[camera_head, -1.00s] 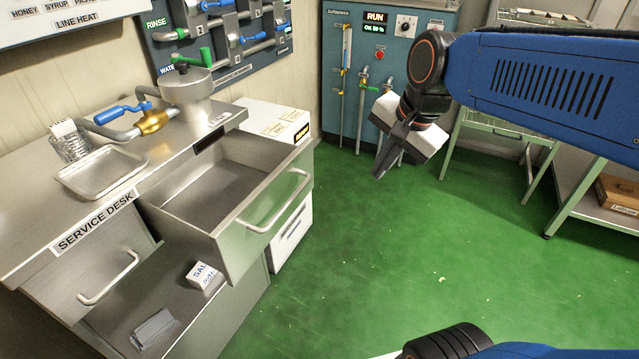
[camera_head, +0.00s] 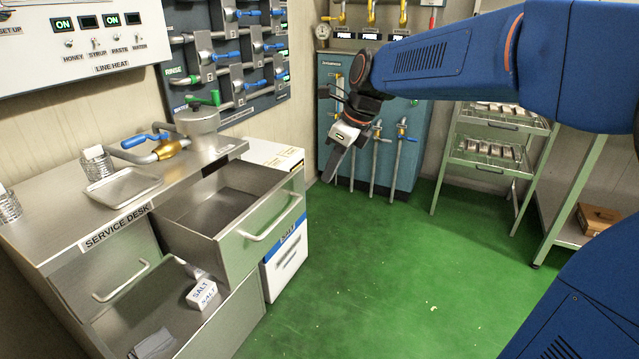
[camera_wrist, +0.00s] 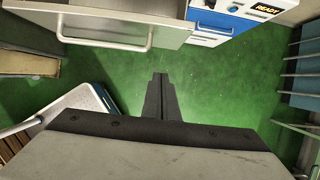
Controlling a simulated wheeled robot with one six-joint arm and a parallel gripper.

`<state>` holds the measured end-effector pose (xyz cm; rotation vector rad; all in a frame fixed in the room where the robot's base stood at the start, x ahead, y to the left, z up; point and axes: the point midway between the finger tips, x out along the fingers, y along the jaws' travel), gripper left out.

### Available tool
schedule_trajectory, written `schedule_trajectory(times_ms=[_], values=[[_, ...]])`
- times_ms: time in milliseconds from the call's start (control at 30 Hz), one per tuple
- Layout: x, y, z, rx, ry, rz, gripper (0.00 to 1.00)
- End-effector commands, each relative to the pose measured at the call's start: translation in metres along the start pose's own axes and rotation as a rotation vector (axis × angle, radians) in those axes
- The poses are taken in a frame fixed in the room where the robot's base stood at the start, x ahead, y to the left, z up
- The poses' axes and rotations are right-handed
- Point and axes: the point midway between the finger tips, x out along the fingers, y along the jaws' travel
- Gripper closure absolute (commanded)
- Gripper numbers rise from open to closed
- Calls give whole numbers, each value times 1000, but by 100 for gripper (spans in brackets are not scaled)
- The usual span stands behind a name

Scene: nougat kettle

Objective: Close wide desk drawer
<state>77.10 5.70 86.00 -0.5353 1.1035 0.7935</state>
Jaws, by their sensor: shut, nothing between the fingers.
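The wide desk drawer (camera_head: 238,232) is pulled out at the right end of the metal service desk (camera_head: 55,232). It looks empty, and its bar handle (camera_head: 272,222) faces right. A drawer front with a bar handle also shows at the top of the wrist view (camera_wrist: 130,22). A lower drawer (camera_head: 186,322) at the left is also open, holding a salt box (camera_head: 202,292) and a grey folded item (camera_head: 153,344). My gripper (camera_head: 328,180) is shut and empty, in the air to the right of the wide drawer and apart from it.
A white and blue cabinet (camera_head: 285,255) stands behind the drawer. A blue machine (camera_head: 330,100) and green racks (camera_head: 480,160) line the back. The green floor (camera_head: 400,270) is largely clear.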

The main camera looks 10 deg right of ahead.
Motion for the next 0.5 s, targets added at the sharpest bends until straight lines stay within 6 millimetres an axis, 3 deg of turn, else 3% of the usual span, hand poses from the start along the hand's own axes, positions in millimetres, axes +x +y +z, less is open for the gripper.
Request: schedule_trajectory(times_ms=[500], values=[[88,1,-1,-4,4,4,100]])
